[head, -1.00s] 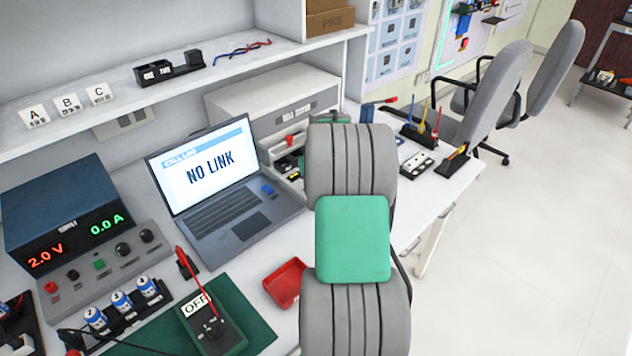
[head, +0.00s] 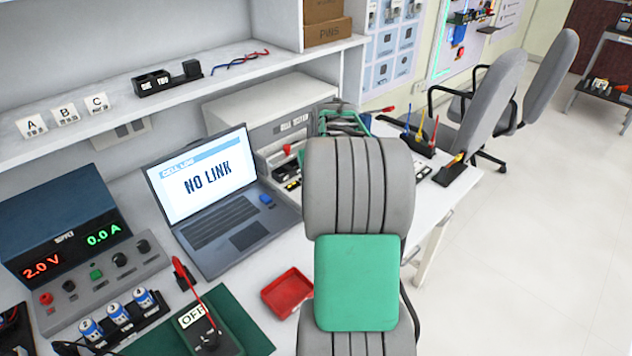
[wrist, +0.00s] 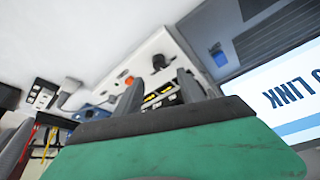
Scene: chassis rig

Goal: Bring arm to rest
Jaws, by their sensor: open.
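My arm (head: 357,282) reaches up over the right part of the bench, with its grey links and green joint cover showing in the head view. My gripper shows in the wrist view (wrist: 159,78), its two dark fingers apart with nothing held between them. Past the fingers is the white panel of the cell tester (wrist: 143,62), with an orange knob, a black knob and black-and-yellow slots. The cell tester (head: 268,105) stands behind my arm in the head view. The fingers are hidden or too small to make out there.
A laptop (head: 225,215) reading NO LINK is left of my arm. A tool holder (head: 418,143) is right. Grey chairs (head: 490,105) stand beyond the bench's right edge.

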